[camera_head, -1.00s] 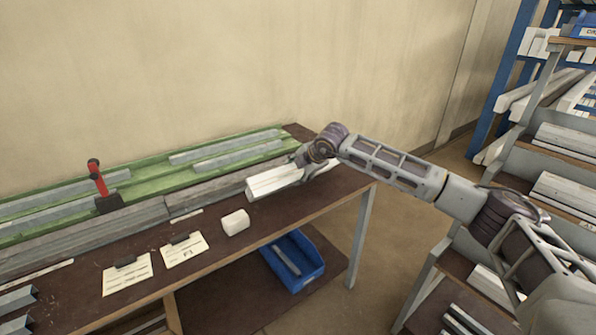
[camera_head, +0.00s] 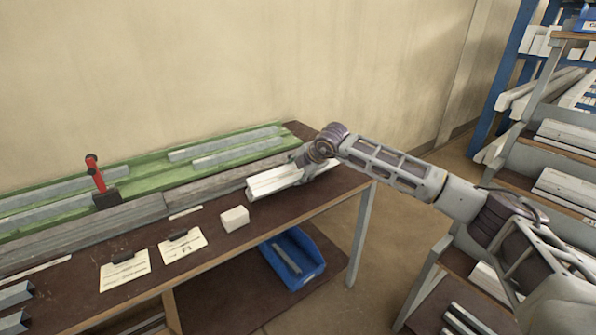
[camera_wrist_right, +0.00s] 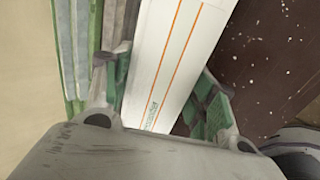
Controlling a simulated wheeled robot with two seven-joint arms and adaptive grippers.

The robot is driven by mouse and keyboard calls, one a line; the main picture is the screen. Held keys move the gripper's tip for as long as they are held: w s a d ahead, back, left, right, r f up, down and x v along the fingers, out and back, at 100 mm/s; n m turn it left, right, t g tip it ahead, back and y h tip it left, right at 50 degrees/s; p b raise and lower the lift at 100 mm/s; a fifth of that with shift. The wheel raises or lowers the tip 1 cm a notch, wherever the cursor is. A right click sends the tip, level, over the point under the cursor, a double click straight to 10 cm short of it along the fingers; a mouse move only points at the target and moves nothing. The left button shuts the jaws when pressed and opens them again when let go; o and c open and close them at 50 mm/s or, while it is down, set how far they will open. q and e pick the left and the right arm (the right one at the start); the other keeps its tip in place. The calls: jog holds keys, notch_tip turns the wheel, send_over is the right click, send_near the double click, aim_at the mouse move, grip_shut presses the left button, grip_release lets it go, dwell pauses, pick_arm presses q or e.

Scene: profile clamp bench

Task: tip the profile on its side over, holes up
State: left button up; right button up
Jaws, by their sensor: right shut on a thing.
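The white profile (camera_head: 270,182) lies near the right end of the dark bench (camera_head: 222,251), in front of the grey rail. My right gripper (camera_head: 299,168) is shut on its right end. In the right wrist view the profile (camera_wrist_right: 178,55) runs between the two green-padded fingers of the gripper (camera_wrist_right: 163,80). The face seen there is white with two thin orange lines and small print; no holes can be made out. In the head view, lengthwise edges show along the profile. Its underside and gripped end are hidden. My left gripper is out of view.
A white block (camera_head: 234,218) and two cards (camera_head: 124,271) (camera_head: 182,246) lie on the bench. A green bed with grey bars (camera_head: 150,195) and a red clamp (camera_head: 95,173) are behind. A blue bin (camera_head: 292,258) is below. Racks stand at right.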

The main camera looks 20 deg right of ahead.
jog(key=shift+r, duration=0.1)
jog(key=o, duration=1.3)
jog(key=shift+o, duration=0.6)
jog(key=shift+s+d+r, duration=0.1)
jog(key=shift+s+r, duration=0.05)
jog(key=shift+s, duration=0.05)
jog(key=shift+v, duration=1.15)
jog(key=shift+s+r, duration=0.25)
jog(key=shift+v, duration=1.5)
jog(key=shift+s+d+r, duration=0.1)
jog(key=shift+s+d, duration=0.05)
